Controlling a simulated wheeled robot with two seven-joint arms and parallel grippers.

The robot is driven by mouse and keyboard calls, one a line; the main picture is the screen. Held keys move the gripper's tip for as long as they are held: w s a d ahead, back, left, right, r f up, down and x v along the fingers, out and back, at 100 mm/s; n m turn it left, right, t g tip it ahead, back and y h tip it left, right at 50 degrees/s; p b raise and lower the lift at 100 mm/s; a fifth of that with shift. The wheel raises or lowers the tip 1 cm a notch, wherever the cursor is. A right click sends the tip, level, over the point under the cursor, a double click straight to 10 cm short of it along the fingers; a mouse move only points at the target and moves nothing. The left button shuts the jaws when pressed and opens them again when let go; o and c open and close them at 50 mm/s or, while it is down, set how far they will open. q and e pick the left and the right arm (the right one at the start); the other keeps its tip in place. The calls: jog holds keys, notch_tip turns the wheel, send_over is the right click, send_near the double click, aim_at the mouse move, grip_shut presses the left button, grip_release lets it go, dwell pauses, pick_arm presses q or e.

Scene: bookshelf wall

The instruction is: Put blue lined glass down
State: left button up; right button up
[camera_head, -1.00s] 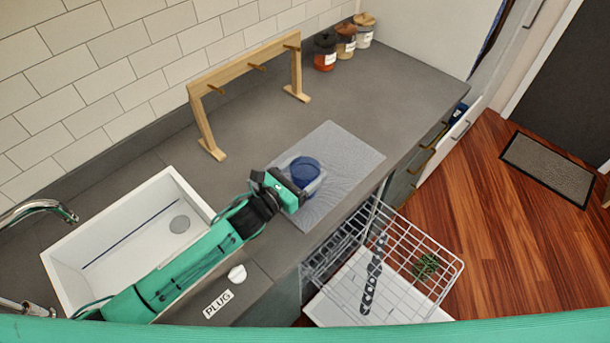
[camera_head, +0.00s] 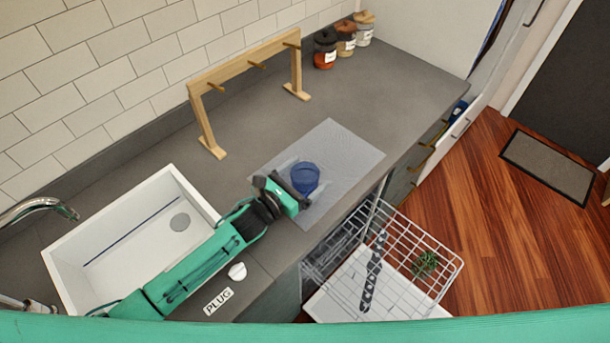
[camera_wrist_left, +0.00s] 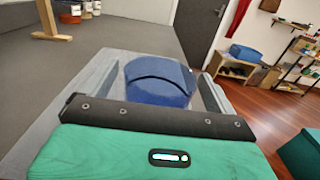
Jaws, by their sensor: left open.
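The blue lined glass (camera_head: 305,178) stands on the grey mat (camera_head: 350,160) on the counter. It also shows in the left wrist view (camera_wrist_left: 158,80), between and beyond the two fingers. My left gripper (camera_head: 297,177) is open, with a finger on either side of the glass. Whether a finger touches the glass cannot be told. The glass's near lower part is hidden by the gripper body in the wrist view. My right gripper is not in view.
A white sink (camera_head: 130,240) lies to the left. A wooden rack (camera_head: 245,75) and several jars (camera_head: 345,42) stand at the back. An open dishwasher rack (camera_head: 410,260) is below the counter's front edge. The counter behind the mat is clear.

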pick_arm(q)
jog(key=shift+r, duration=0.25)
jog(key=b+v, duration=0.3)
jog(key=v, duration=0.8)
jog(key=shift+a+f+b, duration=0.15)
jog(key=shift+a+b, duration=0.05)
jog(key=shift+b, duration=0.15)
jog(key=shift+s+a, duration=0.2)
jog(key=shift+s, duration=0.1)
